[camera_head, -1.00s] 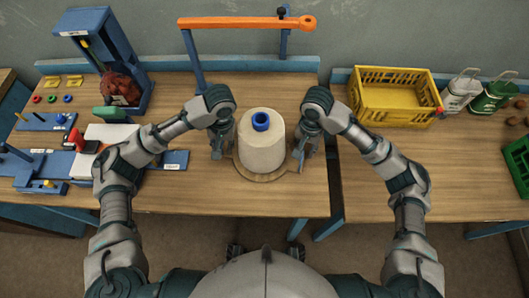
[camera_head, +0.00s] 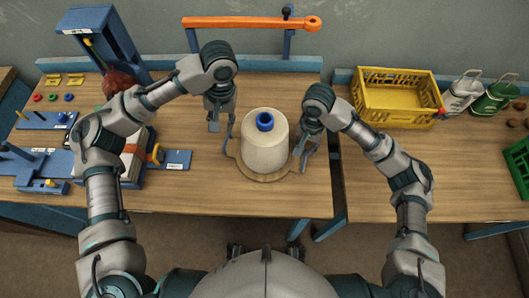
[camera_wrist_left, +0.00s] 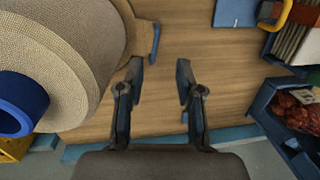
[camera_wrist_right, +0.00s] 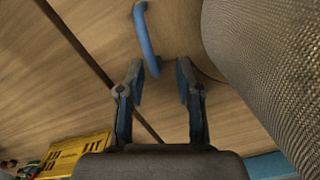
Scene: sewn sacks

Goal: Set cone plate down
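A cream cone of yarn (camera_head: 265,147) with a blue core top (camera_head: 265,121) stands upright on a round wooden plate (camera_head: 262,178) on the table. The plate's underside is hidden; it appears to rest on the tabletop. My left gripper (camera_head: 221,122) is open and empty, up and left of the cone, clear of the plate. In the left wrist view the cone (camera_wrist_left: 85,40) and a plate handle (camera_wrist_left: 151,48) lie left of the open fingers. My right gripper (camera_head: 303,150) is at the plate's right side. In the right wrist view its fingers are apart, with the blue handle (camera_wrist_right: 147,40) near and partly between their tips.
An orange bar (camera_head: 250,22) on blue posts stands behind the cone. Blue fixtures (camera_head: 45,165) crowd the left table. A gap between tables lies right of the plate. Front table is clear.

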